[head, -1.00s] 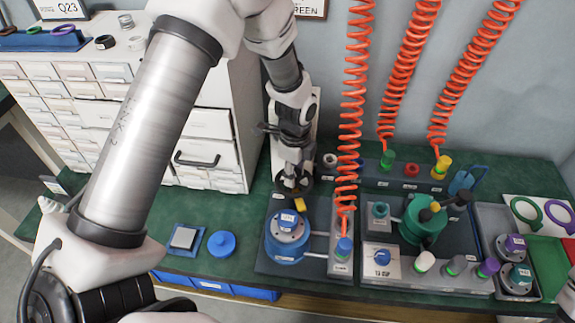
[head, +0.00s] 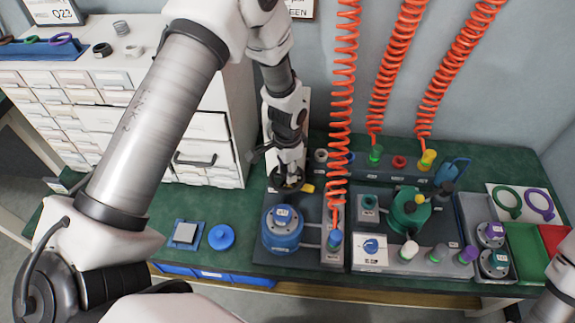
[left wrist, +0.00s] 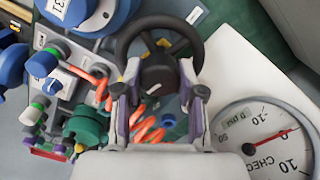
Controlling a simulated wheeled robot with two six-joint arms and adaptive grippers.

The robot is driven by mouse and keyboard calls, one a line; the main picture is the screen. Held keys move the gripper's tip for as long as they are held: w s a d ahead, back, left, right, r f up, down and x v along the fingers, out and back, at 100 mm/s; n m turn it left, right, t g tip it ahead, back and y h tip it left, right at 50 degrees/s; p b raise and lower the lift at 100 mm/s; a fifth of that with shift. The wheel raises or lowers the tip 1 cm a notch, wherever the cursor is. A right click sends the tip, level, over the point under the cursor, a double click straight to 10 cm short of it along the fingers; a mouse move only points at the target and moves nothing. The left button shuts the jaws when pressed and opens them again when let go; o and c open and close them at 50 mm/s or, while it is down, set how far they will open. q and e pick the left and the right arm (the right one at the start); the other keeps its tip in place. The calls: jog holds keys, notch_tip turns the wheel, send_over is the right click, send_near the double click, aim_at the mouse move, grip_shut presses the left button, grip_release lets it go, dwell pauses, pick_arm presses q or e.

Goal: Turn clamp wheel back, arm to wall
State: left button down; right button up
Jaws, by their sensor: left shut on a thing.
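The dark clamp wheel (head: 277,184) lies behind the blue housing (head: 283,232) on the left grey fixture. It also shows in the left wrist view (left wrist: 124,42), with its hub between my fingers. My left gripper (head: 290,172) points down and is shut on the wheel; in the left wrist view its two fingers (left wrist: 158,88) stand either side of the hub. The yellow clamp arm (head: 306,188) sticks out right of the wheel, clear of the housing's top. My right gripper is not in view.
A round pressure gauge (left wrist: 262,140) is close to my left gripper. An orange coiled hose (head: 343,90) hangs just right of it. The right fixture holds a green housing (head: 409,212). A blue round lid (head: 221,237) lies on the open green mat at left.

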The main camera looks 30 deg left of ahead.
pick_arm(q)
jog(key=n+p, duration=0.1)
jog(key=n, duration=0.3)
jog(key=shift+n, duration=0.3)
jog(key=n+p, duration=0.1)
jog(key=n, duration=0.4)
jog(key=shift+n+p, duration=0.3)
jog(key=shift+p, duration=0.1)
jog(key=n+p, duration=0.1)
jog(key=n, duration=0.3)
jog(key=shift+n, duration=0.3)
jog(key=shift+n+p, duration=0.6)
jog(key=shift+n, duration=1.7)
jog(key=c, duration=0.7)
grip_release()
jog(key=shift+r, duration=0.1)
